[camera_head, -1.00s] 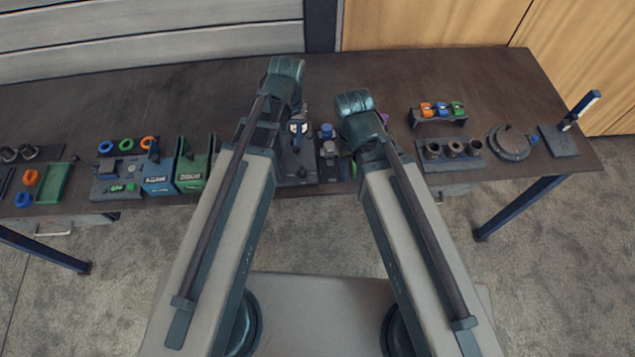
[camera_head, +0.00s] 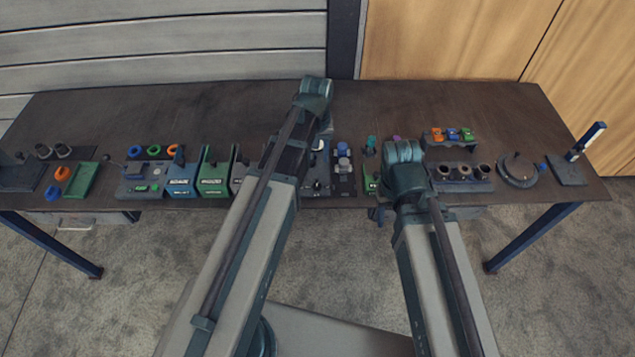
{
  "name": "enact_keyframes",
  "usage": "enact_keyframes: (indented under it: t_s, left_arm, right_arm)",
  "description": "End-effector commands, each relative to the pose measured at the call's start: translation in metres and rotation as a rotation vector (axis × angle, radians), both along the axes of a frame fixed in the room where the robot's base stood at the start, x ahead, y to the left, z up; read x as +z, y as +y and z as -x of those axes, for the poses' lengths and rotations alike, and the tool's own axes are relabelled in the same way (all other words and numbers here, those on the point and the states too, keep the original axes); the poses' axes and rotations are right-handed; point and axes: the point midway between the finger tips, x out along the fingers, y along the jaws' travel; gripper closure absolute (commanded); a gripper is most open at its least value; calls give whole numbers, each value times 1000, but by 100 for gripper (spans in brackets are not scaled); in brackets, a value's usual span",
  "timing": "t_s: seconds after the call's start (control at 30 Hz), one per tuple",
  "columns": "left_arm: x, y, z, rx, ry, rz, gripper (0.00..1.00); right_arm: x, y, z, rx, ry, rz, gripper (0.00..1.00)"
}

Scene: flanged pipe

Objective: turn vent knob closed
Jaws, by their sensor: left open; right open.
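I cannot tell for sure which part is the vent knob. A small dark knob (camera_head: 316,184) sits on a dark panel near the table's middle, just right of my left arm. A round grey flange-like disc (camera_head: 517,170) lies at the right of the table, with a small blue knob (camera_head: 542,166) at its right side. My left arm reaches up over the table beside the dark panel. My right arm ends over the table's front, left of several dark cups. The jaws of both grippers are hidden behind my own arm links.
The brown table (camera_head: 210,105) has free room along its back. Green and blue boxes (camera_head: 181,180) stand left of my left arm. The dark cups (camera_head: 462,172) and a rack with coloured pieces (camera_head: 453,135) stand right of my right arm. A blue upright lever (camera_head: 585,142) stands at the far right.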

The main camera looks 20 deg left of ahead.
Motion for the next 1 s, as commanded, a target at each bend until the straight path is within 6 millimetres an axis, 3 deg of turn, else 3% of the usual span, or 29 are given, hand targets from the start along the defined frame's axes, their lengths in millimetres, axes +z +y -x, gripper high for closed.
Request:
enact_keyframes:
  t_s: [0.03,0.7,1.0]
  left_arm:
    - [-11,0,0,0,0,0,55]
    - [-106,0,0,-1,0,0,55]
    - [-123,0,0,-1,0,0,55]
  right_arm:
    - [-11,0,0,0,0,0,50]
    - [-106,0,0,-2,0,0,50]
    - [-123,0,0,-2,0,0,50]
